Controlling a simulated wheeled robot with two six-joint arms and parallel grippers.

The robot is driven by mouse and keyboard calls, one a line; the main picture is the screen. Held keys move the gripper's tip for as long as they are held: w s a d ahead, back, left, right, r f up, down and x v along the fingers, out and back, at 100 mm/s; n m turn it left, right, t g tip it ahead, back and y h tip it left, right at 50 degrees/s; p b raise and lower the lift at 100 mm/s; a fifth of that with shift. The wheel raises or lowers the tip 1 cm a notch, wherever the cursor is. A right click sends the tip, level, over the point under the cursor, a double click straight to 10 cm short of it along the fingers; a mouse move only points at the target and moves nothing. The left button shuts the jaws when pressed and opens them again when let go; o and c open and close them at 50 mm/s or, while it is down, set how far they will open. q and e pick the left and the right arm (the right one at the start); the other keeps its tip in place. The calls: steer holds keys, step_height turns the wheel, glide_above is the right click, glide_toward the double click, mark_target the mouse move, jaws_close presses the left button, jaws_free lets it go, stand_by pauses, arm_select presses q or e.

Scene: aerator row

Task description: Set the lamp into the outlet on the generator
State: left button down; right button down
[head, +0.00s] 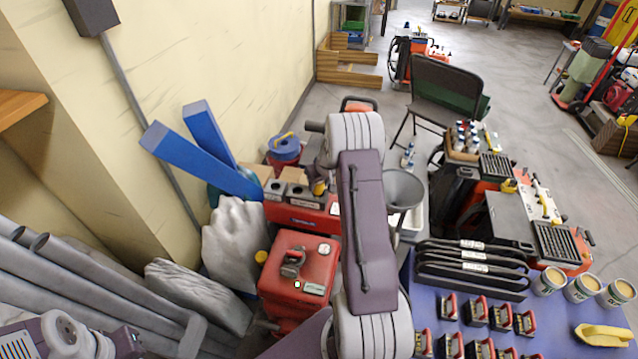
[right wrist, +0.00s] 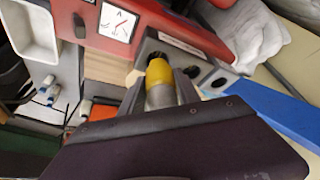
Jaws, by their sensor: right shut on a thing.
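My right gripper (right wrist: 172,92) is shut on the lamp (right wrist: 159,74), which has a yellow end. The lamp (head: 319,187) shows small beside my arm in the head view. Its yellow end overlaps the outlet at the panel's left in the wrist view; I cannot tell whether it is inside. Two dark outlets show right of the lamp. My arm hides most of the right gripper in the head view.
A blue table (head: 405,285) holds several tools.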

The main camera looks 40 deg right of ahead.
steer(key=shift+f+b, duration=1.3)
steer(key=shift+f, duration=0.25)
steer(key=c, duration=0.8)
jaws_free()
steer(key=p+v, duration=0.1)
steer(key=v, duration=0.8)
steer(key=shift+r, duration=0.1)
